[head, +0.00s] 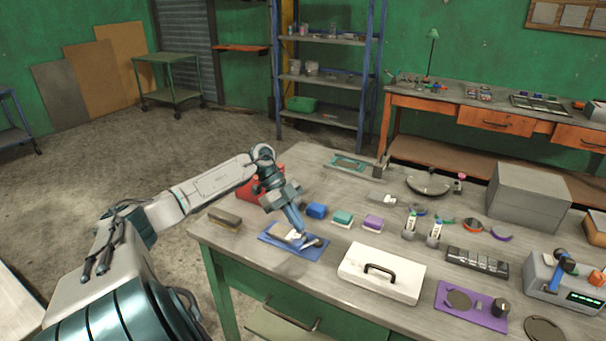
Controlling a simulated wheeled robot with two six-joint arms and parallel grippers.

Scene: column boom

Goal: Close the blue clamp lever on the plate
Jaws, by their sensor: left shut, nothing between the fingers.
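The blue plate (268,238) lies flat near the front left edge of the workbench. A small clamp with pale and dark parts (313,242) sits on it; the view is too small to tell which part is the lever or how it stands. My left gripper (301,229) reaches in from the left, pointing down over the plate. Its fingers are shut and hold nothing. The tips are at or just above the clamp and hide part of it; I cannot tell whether they touch. My right gripper is not in view.
A white case with a black handle (381,273) lies right of the plate. A brown block (224,218) lies left of it. Behind are blue (316,211), green (343,218) and purple (373,222) blocks and a red object (246,192). The bench's far left is fairly clear.

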